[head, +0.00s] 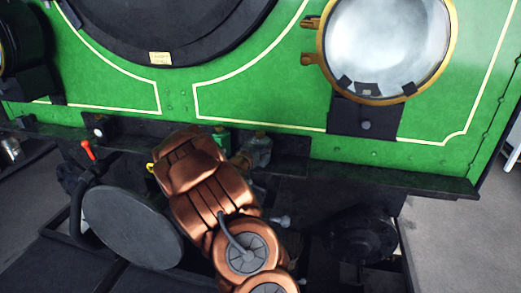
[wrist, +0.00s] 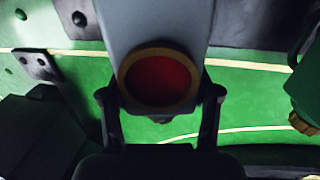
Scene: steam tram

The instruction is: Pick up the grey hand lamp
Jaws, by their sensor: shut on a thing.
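The grey hand lamp (wrist: 155,22) fills the middle of the wrist view, with a round red lens in a brass-coloured ring facing the camera. My gripper (wrist: 160,98) is shut on it, one dark finger on each side of the lens. In the head view, a grey body with a brass-coloured top, which looks like the same lamp (head: 260,151), shows just past the end of my copper arm. My gripper (head: 243,160) is partly hidden there by the arm. I cannot tell whether the lamp touches the ledge.
A green object with a brass cap (wrist: 305,110) is close on the right in the wrist view. The dark ledge (head: 293,150) runs below the green tram front (head: 255,105). A red-tipped lever (head: 87,150), a round buffer (head: 132,228) and a large headlamp (head: 388,45) are nearby.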

